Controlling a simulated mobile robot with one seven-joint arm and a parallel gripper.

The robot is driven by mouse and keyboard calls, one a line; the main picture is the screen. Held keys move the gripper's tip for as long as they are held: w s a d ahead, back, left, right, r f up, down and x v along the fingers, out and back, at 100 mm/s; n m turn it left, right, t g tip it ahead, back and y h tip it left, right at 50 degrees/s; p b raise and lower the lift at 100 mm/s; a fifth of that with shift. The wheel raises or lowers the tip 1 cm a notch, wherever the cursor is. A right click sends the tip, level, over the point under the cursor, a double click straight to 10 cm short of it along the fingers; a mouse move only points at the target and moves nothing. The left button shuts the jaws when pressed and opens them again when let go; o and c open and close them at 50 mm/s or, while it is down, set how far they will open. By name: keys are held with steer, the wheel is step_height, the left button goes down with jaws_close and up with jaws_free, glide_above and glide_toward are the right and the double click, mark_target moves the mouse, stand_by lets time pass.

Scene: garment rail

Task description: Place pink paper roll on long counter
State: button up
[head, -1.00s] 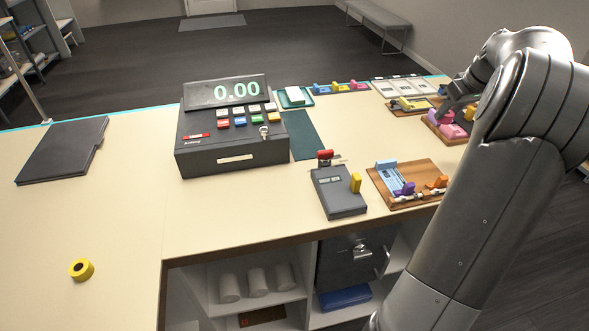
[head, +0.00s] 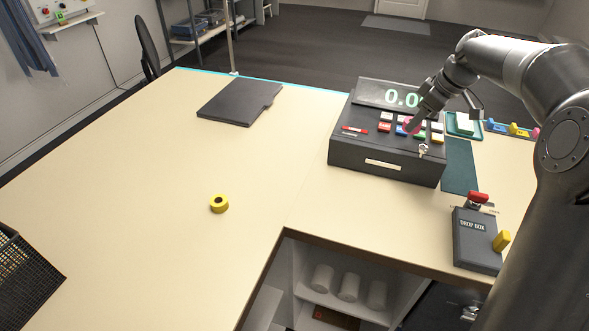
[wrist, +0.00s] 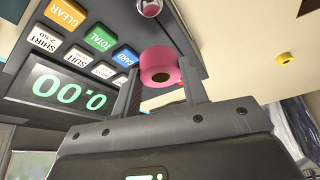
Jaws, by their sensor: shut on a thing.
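The pink paper roll (wrist: 160,68) is between the two fingers of my gripper (wrist: 162,92) in the wrist view, and the fingers are shut on it. In the head view my gripper (head: 412,124) is over the cash register's keys, with a small bit of pink at its tip. The roll is held in the air; its height above the register is hard to tell. The long counter (head: 140,190) is cream-coloured, with a wide bare top to the left of the register.
The dark cash register (head: 385,150) stands below my gripper. A yellow roll (head: 219,203) and a dark flat folder (head: 240,102) lie on the counter. A black mesh basket (head: 25,280) is at lower left. A grey drop box (head: 477,240) stands at right.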

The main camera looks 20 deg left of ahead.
steer(key=s+a+n+g, duration=0.1)
steer(key=s+a+n, duration=0.3)
steer(key=a, duration=0.8)
steer(key=s+a+n+g, duration=0.15)
steer(key=s+a, duration=0.35)
steer(key=a, duration=0.6)
steer(key=shift+n, duration=0.25)
steer(key=a+f, duration=0.3)
steer(key=f, duration=0.1)
steer(key=a+f, duration=0.4)
steer(key=s+a+f, duration=0.1)
steer(key=a+f, duration=0.3)
steer(key=shift+a, duration=0.2)
steer(key=shift+f, duration=1.95)
steer(key=shift+f, duration=0.1)
steer(key=o, duration=1)
steer(key=shift+c, duration=0.2)
